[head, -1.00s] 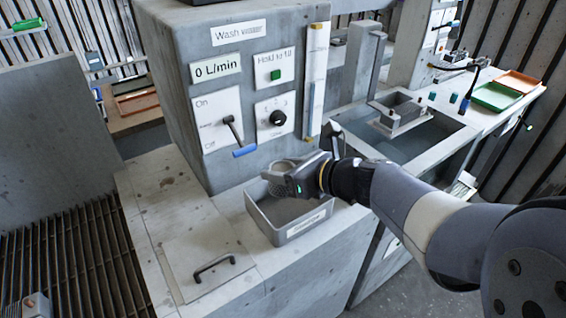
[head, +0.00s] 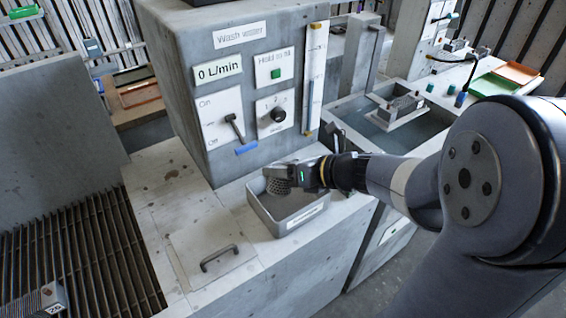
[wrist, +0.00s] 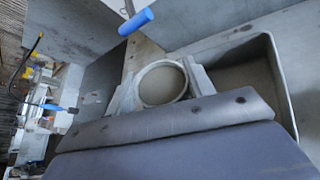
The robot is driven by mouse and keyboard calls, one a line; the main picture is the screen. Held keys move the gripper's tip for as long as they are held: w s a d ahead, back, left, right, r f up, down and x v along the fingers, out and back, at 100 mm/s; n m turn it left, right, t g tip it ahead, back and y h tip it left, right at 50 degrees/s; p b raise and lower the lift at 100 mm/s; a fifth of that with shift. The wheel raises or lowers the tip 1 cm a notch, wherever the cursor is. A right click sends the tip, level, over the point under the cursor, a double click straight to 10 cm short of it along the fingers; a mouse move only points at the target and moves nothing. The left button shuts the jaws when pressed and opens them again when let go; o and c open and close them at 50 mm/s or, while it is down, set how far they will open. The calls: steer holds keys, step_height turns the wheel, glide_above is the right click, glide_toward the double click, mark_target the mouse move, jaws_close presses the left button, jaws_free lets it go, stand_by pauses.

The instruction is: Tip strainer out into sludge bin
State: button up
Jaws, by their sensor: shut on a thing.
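The strainer (head: 279,181) is a grey perforated basket. My gripper (head: 300,178) is shut on it and holds it over the grey open-topped sludge bin (head: 262,213). In the head view the strainer is tilted, with its perforated side facing the camera. In the wrist view the strainer (wrist: 162,83) shows as a round ring between the two fingers (wrist: 160,85), and the bin (wrist: 270,48) lies to its right. The bin has a white label on its front wall, too small to read. Whether anything is left inside the strainer I cannot tell.
A wash water cabinet (head: 232,55) with a blue-handled lever (head: 240,135) and a knob stands right behind the bin. A hatch with a dark handle (head: 219,258) is at front left. A water basin (head: 420,130) and green and orange trays (head: 490,90) are at right.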

steer(key=shift+r+m+g+p, duration=0.1)
steer(key=shift+m+g+p, duration=0.3)
steer(key=shift+p, duration=0.65)
steer(key=shift+w+m+g+y+p, duration=0.1)
steer(key=shift+m+g+y+p, duration=0.25)
steer(key=shift+p, duration=0.25)
steer(key=shift+w+d+f+m+g+y+p, duration=0.2)
steer(key=shift+f+m+g+y+p, duration=0.15)
steer(key=shift+m+p, duration=0.45)
steer(key=shift+w+d+f+m+g+y+p, duration=0.15)
steer(key=shift+f+m+g+y+p, duration=0.2)
steer(key=shift+m+p, duration=0.45)
steer(key=shift+a+r+g+p, duration=0.15)
steer(key=shift+g+p, duration=0.1)
steer(key=shift+p, duration=0.25)
steer(key=shift+w+r+m+g+y+p, duration=0.2)
steer(key=shift+m+p, duration=0.3)
steer(key=shift+p, duration=0.65)
steer(key=shift+w+f+m+g+y+p, duration=0.1)
steer(key=shift+m+g+y+p, duration=0.3)
steer(key=shift+p, duration=0.75)
steer(key=shift+w+d+m+p, duration=0.1)
steer(key=shift+d+m+p, duration=0.1)
steer(key=shift+m+p, duration=0.4)
